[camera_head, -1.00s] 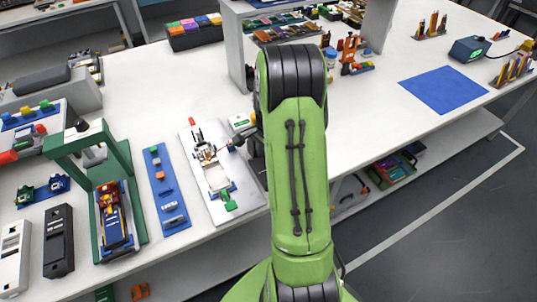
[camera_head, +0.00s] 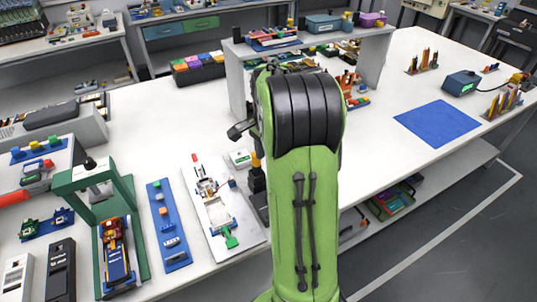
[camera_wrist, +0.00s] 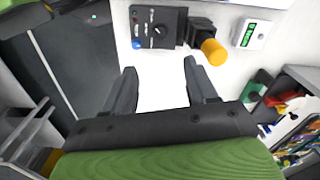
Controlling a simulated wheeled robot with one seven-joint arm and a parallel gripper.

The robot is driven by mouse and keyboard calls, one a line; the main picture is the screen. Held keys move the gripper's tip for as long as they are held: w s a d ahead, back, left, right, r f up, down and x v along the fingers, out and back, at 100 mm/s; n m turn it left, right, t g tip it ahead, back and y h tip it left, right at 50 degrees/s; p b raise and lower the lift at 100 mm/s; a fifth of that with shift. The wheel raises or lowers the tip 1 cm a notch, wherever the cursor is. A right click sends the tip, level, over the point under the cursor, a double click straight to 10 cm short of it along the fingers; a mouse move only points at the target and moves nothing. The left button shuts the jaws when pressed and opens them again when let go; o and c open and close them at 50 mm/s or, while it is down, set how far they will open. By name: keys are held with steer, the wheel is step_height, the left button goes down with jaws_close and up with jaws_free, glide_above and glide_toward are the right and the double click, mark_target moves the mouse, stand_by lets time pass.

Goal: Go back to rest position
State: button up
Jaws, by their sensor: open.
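My gripper (camera_wrist: 160,78) is open and empty in the wrist view, its two dark fingers apart with bare white tabletop between and beyond them. In the head view, a dark part of my gripper (camera_head: 240,130) shows to the left of my green arm; the rest is hidden behind the arm. The gripper is above the table and touches nothing that I can see.
A white board (camera_head: 240,222) with small parts, a blue strip (camera_head: 170,232) and a green frame (camera_head: 139,235) stand left of the arm. A grey shelf (camera_head: 237,90) rises behind it. An orange-capped black block (camera_wrist: 213,52) is near the fingers. The blue mat (camera_head: 437,124) is clear.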

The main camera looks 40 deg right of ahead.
stand_by(0.3)
steer(key=s+a+r+n+t, duration=0.1)
steer(key=s+a+r+n, duration=0.15)
steer(key=a, duration=0.25)
steer(key=s+a+r+n+t+h, duration=0.1)
steer(key=s+a+r+n, duration=0.1)
steer(key=a+r+n, duration=0.3)
steer(key=s+a+r+n+t, duration=0.1)
steer(key=s+a+r+n, duration=0.15)
steer(key=a, duration=0.35)
steer(key=s+a+f+n+t+y, duration=0.1)
steer(key=s+a+n+t, duration=0.1)
steer(key=s+a+n, duration=0.4)
steer(key=s+n, duration=0.2)
steer(key=shift+s+a+f+n+t, duration=0.2)
steer(key=shift+s+a+n+t, duration=0.1)
steer(key=shift+s+a, duration=0.1)
